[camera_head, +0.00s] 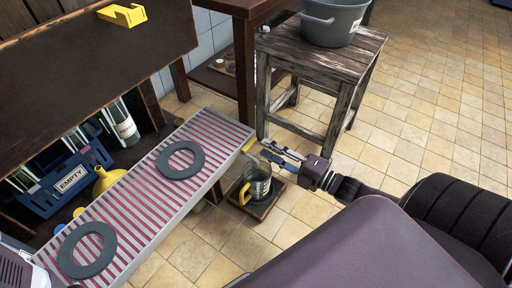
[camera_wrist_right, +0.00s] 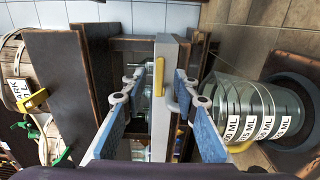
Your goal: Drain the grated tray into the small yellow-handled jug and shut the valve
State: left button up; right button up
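The grated tray (camera_head: 135,203) runs from lower left to centre in the head view, with reddish stripes between pale bars. Its yellow valve handle (camera_head: 249,145) is at the right end and also shows in the wrist view (camera_wrist_right: 160,77). The small jug (camera_head: 260,183) with a yellow handle stands upright below that end; in the wrist view it appears sideways, clear with measuring bands (camera_wrist_right: 245,108). I cannot tell its contents. My right gripper (camera_head: 268,150) is open beside the valve, its fingers either side of the handle in the wrist view, apparently apart from it. My left gripper is out of view.
Two dark rings (camera_head: 181,175) (camera_head: 67,251) lie on the tray. The jug stands on a low dark base (camera_head: 267,207). A wooden stool (camera_head: 318,58) bears a grey tub (camera_head: 333,22) behind. A blue crate (camera_head: 66,187) labelled EMPTY is at left. Tiled floor is clear at right.

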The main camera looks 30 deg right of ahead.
aim_at(254, 143)
jog(key=b+x, duration=0.1)
jog(key=x, duration=0.3)
jog(key=shift+b, duration=0.35)
jog(key=shift+c, duration=0.7)
grip_shut()
